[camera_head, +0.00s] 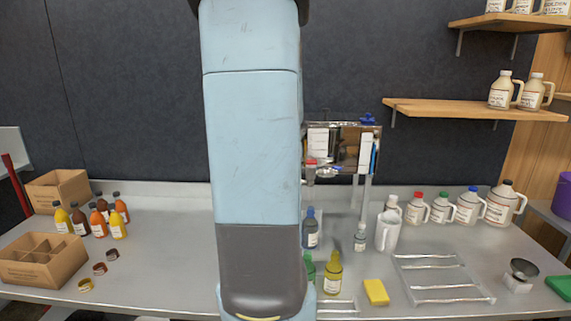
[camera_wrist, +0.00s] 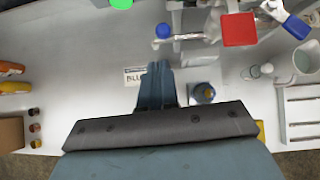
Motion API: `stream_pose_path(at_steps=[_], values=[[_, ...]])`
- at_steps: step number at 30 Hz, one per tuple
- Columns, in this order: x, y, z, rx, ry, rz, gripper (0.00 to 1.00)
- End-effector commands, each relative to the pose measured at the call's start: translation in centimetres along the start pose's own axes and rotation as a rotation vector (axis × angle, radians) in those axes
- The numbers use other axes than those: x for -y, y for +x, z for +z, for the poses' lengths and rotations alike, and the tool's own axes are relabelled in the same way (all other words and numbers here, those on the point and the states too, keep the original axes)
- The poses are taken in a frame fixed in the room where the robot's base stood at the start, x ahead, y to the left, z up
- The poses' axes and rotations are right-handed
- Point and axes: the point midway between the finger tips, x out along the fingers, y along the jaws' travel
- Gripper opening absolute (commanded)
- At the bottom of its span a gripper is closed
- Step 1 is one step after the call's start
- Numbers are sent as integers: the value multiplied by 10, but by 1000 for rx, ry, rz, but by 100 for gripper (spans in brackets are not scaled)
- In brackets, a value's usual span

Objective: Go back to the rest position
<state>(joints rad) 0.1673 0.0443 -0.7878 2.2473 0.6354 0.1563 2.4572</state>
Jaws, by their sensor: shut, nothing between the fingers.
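My gripper (camera_wrist: 157,82) shows in the wrist view, its two fingers together, shut and empty above the grey counter. A white label reading "BLU" (camera_wrist: 134,76) lies beside the fingertips, partly covered by them. In the head view my arm rises through the middle of the picture and hides the counter behind it; the gripper cannot be seen there. A blue-capped bottle (camera_head: 311,229) stands just right of my arm. A blue-topped bottle (camera_wrist: 203,93) also shows right of the fingers in the wrist view.
Left on the counter (camera_head: 160,250) are syrup bottles (camera_head: 98,222), loose caps (camera_head: 99,268) and cardboard boxes (camera_head: 42,260). Right are a white pitcher (camera_head: 387,231), jugs (camera_head: 441,208), a yellow sponge (camera_head: 376,291) and a clear rack (camera_head: 440,277). Wooden shelves (camera_head: 470,110) hang at upper right.

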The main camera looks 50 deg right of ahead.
Motion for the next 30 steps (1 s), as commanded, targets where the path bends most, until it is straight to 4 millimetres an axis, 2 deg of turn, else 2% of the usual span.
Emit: stream_pose_path(at_steps=[10,14,17,20,24,30], values=[[0,0,0,0,-1,0,0],[-12,-5,-2,-5,-73,32,0],[-38,-18,-7,-8,-233,101,0],[-75,-40,-16,1,-476,196,0],[-123,-77,-34,44,-852,328,0],[-177,-135,-67,160,-1400,480,0]])
